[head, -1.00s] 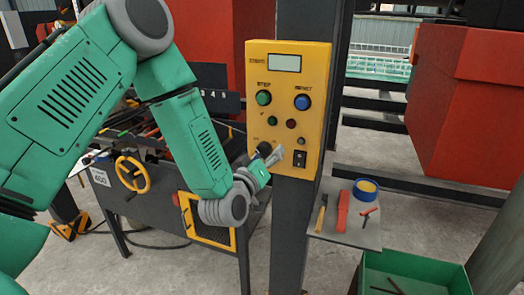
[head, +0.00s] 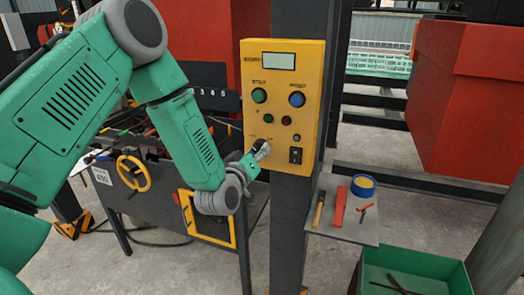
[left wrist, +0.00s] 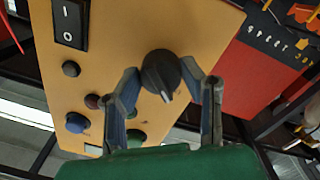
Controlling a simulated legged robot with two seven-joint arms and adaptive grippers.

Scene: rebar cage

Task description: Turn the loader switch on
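A yellow control box (head: 311,110) is fixed to a dark post. At its lower left is a black rotary knob, mostly hidden by my left gripper (head: 262,148) in the head view. The left wrist view shows the knob (left wrist: 160,72) clearly, its pale pointer mark towards the bottom of the picture. There my left gripper (left wrist: 170,85) is open, one finger on each side of the knob, with visible gaps. A black rocker switch marked I and O (head: 296,155) sits to the knob's right; it also shows in the left wrist view (left wrist: 70,25). No label naming the loader is readable.
The box also carries a green button (head: 259,95), a blue button (head: 297,99), smaller buttons and a display (head: 279,61). A small shelf (head: 345,230) with tools stands lower right, above a green bin (head: 420,262). A dark workbench with a yellow handwheel (head: 133,174) is at left.

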